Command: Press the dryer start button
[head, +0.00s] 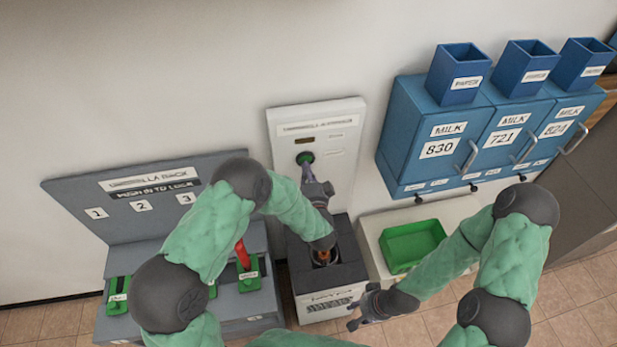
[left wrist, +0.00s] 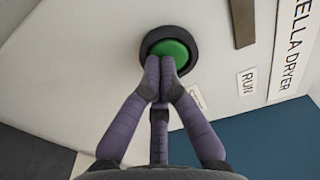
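The green dryer start button (head: 305,158) sits in a dark ring on the white dryer panel (head: 340,135). It shows large in the left wrist view (left wrist: 172,50), beside a label reading RUN. My left gripper (head: 307,172) is at the button, its fingers pointing at it. In the left wrist view its fingertips (left wrist: 166,65) are together with nothing between them and overlap the button's lower part; whether they touch or press it I cannot tell.
A grey rack (head: 75,205) with numbered places and a red item on a green base stands left. A dark box (head: 350,270) is below the panel. A green tray (head: 385,245) sits on a white stand.

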